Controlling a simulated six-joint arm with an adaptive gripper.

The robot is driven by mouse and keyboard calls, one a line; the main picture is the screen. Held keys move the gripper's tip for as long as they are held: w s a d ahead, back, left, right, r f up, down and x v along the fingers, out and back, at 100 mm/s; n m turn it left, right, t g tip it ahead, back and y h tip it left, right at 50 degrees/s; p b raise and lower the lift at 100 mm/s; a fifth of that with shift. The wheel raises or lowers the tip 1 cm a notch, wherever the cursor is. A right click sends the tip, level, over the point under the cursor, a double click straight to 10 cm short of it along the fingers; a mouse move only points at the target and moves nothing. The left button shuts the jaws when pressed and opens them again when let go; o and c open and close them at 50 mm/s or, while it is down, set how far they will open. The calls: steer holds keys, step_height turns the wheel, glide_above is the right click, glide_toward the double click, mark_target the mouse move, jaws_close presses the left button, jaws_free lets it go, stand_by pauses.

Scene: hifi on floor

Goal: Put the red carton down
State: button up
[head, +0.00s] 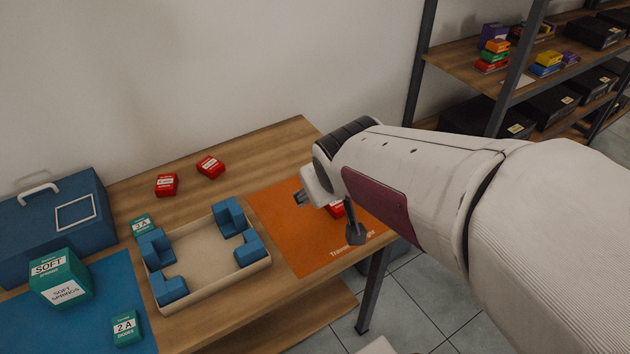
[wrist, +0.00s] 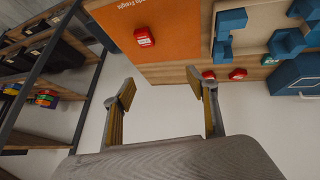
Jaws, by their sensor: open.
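A red carton (wrist: 144,36) lies on the orange mat (head: 276,222), seen whole in the wrist view. In the head view this carton (head: 337,209) is mostly hidden behind my gripper (head: 328,215). My gripper is open, with its two fingers spread wide and nothing between them in the wrist view (wrist: 161,88). There the carton shows beyond the fingertips, apart from them. Two more red cartons, one on the left (head: 166,185) and one on the right (head: 210,167), lie on the bare wood at the back of the table.
A beige tray (head: 218,288) with blue corner blocks stands left of the mat. Green boxes (head: 61,277) and a blue case (head: 90,207) are at the left, near a blue mat (head: 85,322). A shelf rack (head: 470,75) stands at the right. Bare wood lies behind the tray.

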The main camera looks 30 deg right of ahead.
steer(key=w+d+f, duration=0.5)
steer(key=d, duration=0.1)
steer(key=n+t, duration=0.1)
steer(key=t, duration=0.1)
glide_toward(337, 202)
step_height(337, 202, up, 4)
steer(key=w+d, duration=0.1)
steer(key=d, duration=0.1)
steer(key=f+y, duration=0.1)
steer(key=f, duration=0.1)
steer(key=f+t+y, duration=0.1)
steer(key=f, duration=0.2)
steer(key=shift+w+d+y, duration=0.1)
steer(key=shift+d+y, duration=0.15)
steer(key=shift+y, duration=0.05)
steer(key=shift+a+f+t+y, duration=0.1)
steer(key=shift+f+t+y, duration=0.2)
steer(key=shift+f, duration=0.4)
steer(key=shift+x, duration=1.2)
steer(key=shift+f, duration=0.15)
steer(key=shift+x, duration=2.5)
